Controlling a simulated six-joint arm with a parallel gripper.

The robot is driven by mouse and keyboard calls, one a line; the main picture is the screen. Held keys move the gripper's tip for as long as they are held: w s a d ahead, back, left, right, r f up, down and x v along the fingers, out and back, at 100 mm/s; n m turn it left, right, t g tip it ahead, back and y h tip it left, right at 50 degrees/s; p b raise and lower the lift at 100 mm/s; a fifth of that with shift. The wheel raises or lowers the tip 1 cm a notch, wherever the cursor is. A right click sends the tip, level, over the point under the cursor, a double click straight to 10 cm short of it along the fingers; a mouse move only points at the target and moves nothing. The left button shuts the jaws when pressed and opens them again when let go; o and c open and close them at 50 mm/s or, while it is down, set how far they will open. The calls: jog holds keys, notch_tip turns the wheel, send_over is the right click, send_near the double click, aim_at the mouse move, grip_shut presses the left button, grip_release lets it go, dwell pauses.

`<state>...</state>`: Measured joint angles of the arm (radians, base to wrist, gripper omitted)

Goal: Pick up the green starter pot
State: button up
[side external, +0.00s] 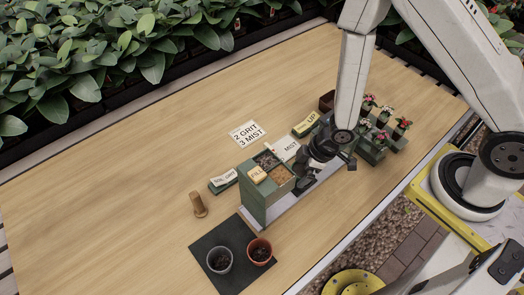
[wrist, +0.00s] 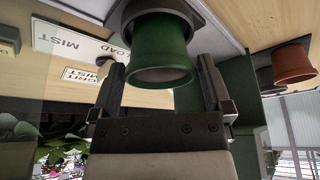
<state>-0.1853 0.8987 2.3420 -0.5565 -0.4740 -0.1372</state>
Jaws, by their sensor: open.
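My gripper (wrist: 161,66) is open, with one finger on each side of the pot. I see no clear grip on it, and whether a finger touches it I cannot tell. In the side view my gripper (side external: 312,174) is low, just right of the green bin box, and the pot is hidden or too dark to make out there.
The green bin box (side external: 254,204) stands close on the left. A grey pot (side external: 219,261) and a terracotta pot (side external: 260,251) stand on a dark mat (side external: 209,243). A wooden peg (side external: 198,205) is farther left. Flower pots (side external: 372,151) stand right. The left tabletop is clear.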

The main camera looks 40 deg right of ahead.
aim_at(302, 169)
dwell(0.5)
jog(key=c, duration=1)
jog(key=shift+r, duration=0.15)
notch_tip(302, 169, up, 17)
jog(key=shift+r, duration=0.2)
dwell(1.1)
jog(key=shift+r, duration=0.1)
jog(key=shift+w+d, duration=0.1)
dwell(0.7)
